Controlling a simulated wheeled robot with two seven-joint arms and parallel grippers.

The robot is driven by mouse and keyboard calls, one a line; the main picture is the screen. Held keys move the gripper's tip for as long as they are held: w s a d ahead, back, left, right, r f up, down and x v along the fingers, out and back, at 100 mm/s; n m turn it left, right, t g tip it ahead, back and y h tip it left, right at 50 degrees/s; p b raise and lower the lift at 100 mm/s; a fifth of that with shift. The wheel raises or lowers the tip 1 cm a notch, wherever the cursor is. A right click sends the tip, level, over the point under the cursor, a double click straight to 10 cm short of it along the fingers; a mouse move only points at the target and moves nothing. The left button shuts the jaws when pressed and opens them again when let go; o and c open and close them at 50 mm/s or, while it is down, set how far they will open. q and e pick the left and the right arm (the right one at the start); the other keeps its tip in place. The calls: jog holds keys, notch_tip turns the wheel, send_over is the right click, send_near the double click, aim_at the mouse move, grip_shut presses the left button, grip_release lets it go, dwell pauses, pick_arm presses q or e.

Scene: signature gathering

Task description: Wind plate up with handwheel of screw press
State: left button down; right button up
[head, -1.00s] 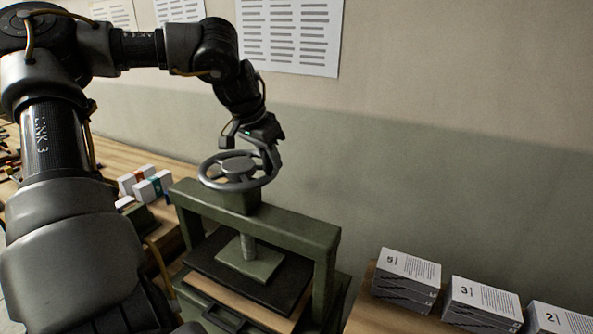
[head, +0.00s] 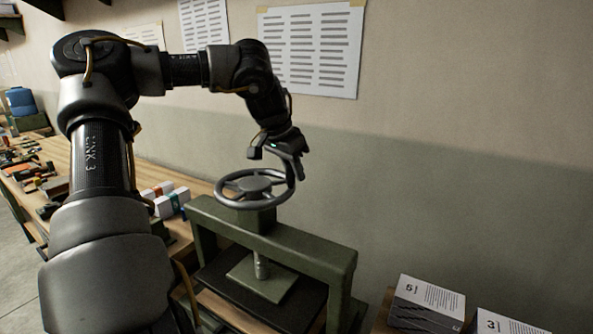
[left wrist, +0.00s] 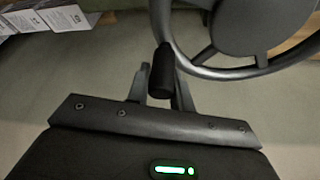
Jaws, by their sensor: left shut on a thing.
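The screw press has a green frame (head: 300,250) with a grey spoked handwheel (head: 254,187) on top. A threaded screw (head: 261,266) runs down to a square green plate (head: 258,284), which sits low under the crossbeam, close to the dark bed. It is hard to tell whether plate and bed touch. My left gripper (head: 291,174) is at the wheel's right rim. In the left wrist view its fingers are closed around the wheel's black handle (left wrist: 162,75), which joins the rim of the handwheel (left wrist: 235,72). My right gripper is out of view.
Stacks of numbered paper (head: 427,303) stand at the lower right. Small white boxes (head: 166,200) lie left of the press on a wooden bench (head: 190,186). The wall with pinned sheets (head: 310,50) is behind the press.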

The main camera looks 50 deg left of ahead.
pick_arm(q)
jog(key=shift+a+r, duration=0.15)
jog(key=c, duration=1.6)
grip_release()
jog(key=shift+c, duration=0.2)
jog(key=shift+o, duration=1.3)
jog(key=shift+s+a, duration=0.1)
jog(key=shift+o, duration=0.7)
jog(key=shift+s+a, duration=0.2)
jog(key=shift+s, duration=0.05)
jog(key=shift+w+d, duration=0.2)
jog(key=shift+d, duration=0.1)
jog(key=b+v, duration=0.2)
jog(key=v, duration=0.8)
jog(key=shift+s+a+r, duration=0.2)
jog(key=shift+s+a, duration=0.05)
jog(key=shift+s, duration=0.1)
